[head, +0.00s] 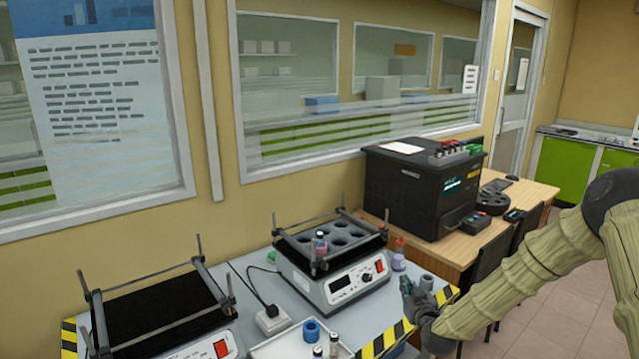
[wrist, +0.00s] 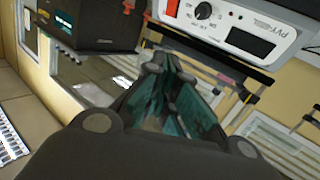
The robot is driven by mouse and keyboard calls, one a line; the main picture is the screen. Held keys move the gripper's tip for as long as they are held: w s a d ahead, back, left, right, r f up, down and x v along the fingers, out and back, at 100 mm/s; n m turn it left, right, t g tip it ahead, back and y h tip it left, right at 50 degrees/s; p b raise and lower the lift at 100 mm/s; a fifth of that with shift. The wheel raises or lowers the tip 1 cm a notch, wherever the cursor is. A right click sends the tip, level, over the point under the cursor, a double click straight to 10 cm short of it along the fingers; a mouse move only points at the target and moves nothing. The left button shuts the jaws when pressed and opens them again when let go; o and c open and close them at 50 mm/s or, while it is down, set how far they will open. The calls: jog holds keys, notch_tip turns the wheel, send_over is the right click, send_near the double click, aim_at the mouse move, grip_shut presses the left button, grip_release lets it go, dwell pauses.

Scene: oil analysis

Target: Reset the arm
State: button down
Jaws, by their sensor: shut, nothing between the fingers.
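My gripper (head: 408,288) is at the front right of the grey bench, just right of the shaker with the round-holed rack. My arm, in a ribbed tan sleeve, reaches in from the right edge of the head view. In the wrist view the fingers of my gripper (wrist: 170,72) are closed together with nothing held. The wrist view is turned over, with the shaker's control panel (wrist: 228,22) at the top right.
The shaker (head: 340,285) holds a vial (head: 321,243). A flat black shaker (head: 160,310) is at left. A white tray (head: 268,350) carries a blue ring and vials. A purple-based bottle (head: 398,262) stands near my gripper. A black analyser (head: 415,190) sits on the wooden desk.

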jog(key=s+a+f+m+g+b, duration=0.15)
jog(key=s+a+f+g, duration=0.25)
jog(key=s+f, duration=0.9)
jog(key=s+a+f+n+g+b, duration=0.1)
jog(key=s+a+f+g+b, duration=0.25)
jog(key=s+f, duration=1.05)
jog(key=s+d+f+g+b, duration=0.1)
jog(key=s+f+g, duration=0.2)
jog(key=s, duration=0.8)
jog(key=s+d+f+m+g+h+b, duration=0.1)
jog(key=s+d+f+g, duration=0.1)
jog(key=s, duration=0.9)
jog(key=s+d+f+m+g+h+b, duration=0.1)
jog(key=s+f+g, duration=0.2)
jog(key=s, duration=0.8)
jog(key=shift+d+f+g, duration=0.2)
jog(key=shift+f+g, duration=0.15)
jog(key=shift+g, duration=0.2)
